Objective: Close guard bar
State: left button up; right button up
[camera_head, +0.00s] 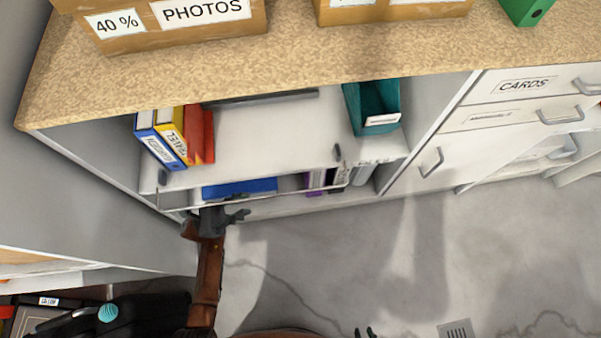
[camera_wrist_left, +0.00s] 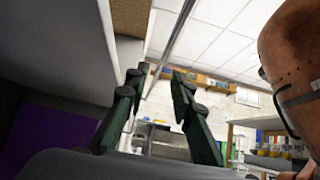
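The guard bar (camera_head: 285,194) is a thin metal rail across the front of the lower shelf in the cabinet, in front of a blue item and some binders. My left gripper (camera_head: 236,216) is at the bar's front, left of its middle. In the left wrist view the left gripper (camera_wrist_left: 157,76) has its fingers apart, and the thin bar (camera_wrist_left: 172,55) appears to run between them; I cannot tell whether they touch it. My right gripper (camera_head: 365,332) shows only as two dark, separated fingertips at the bottom edge of the head view, away from the shelf.
The upper shelf (camera_head: 270,135) holds blue, yellow and red binders (camera_head: 175,138) at left and a teal file box (camera_head: 375,108) at right. Cardboard boxes (camera_head: 170,22) stand on the countertop (camera_head: 300,65). Drawers (camera_head: 520,88) with handles are at right.

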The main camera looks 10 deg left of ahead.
aim_at(253, 199)
pick_arm(q)
jog(key=x, duration=0.6)
jog(key=shift+b, duration=0.3)
grip_shut()
